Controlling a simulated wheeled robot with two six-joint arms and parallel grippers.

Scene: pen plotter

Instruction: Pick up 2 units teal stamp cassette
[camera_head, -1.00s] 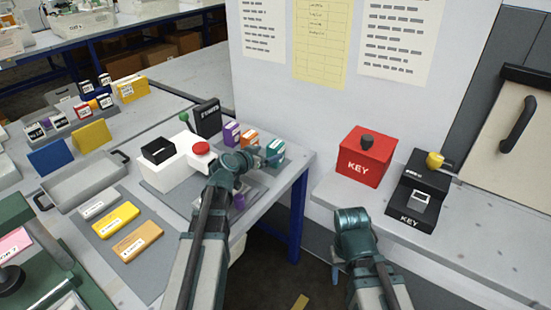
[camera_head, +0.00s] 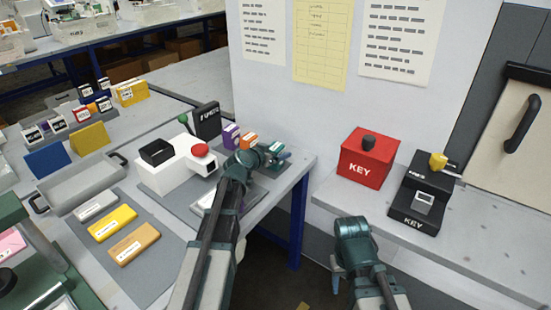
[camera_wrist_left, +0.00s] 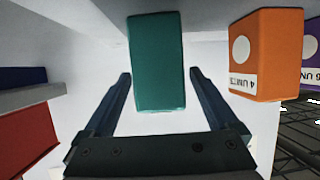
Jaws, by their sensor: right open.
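The teal stamp cassette (camera_head: 280,157) stands at the right end of a short row on the left table, partly hidden by my left gripper (camera_head: 272,158). In the left wrist view the teal block (camera_wrist_left: 157,62) sits between the two fingers (camera_wrist_left: 158,95), with a gap on each side. The left gripper is open and holds nothing. An orange cassette (camera_wrist_left: 267,55) marked 4 units is beside the teal one, and a purple cassette (camera_wrist_left: 312,58) is beyond it. My right gripper (camera_head: 338,275) is open and low, in front of the right bench, with its fingers only partly visible.
A white device with a red button (camera_head: 200,150) and a black upright block (camera_head: 206,120) stand left of the cassettes. A red KEY box (camera_head: 366,160) and a black KEY device (camera_head: 424,195) stand on the right bench. A gap separates the tables.

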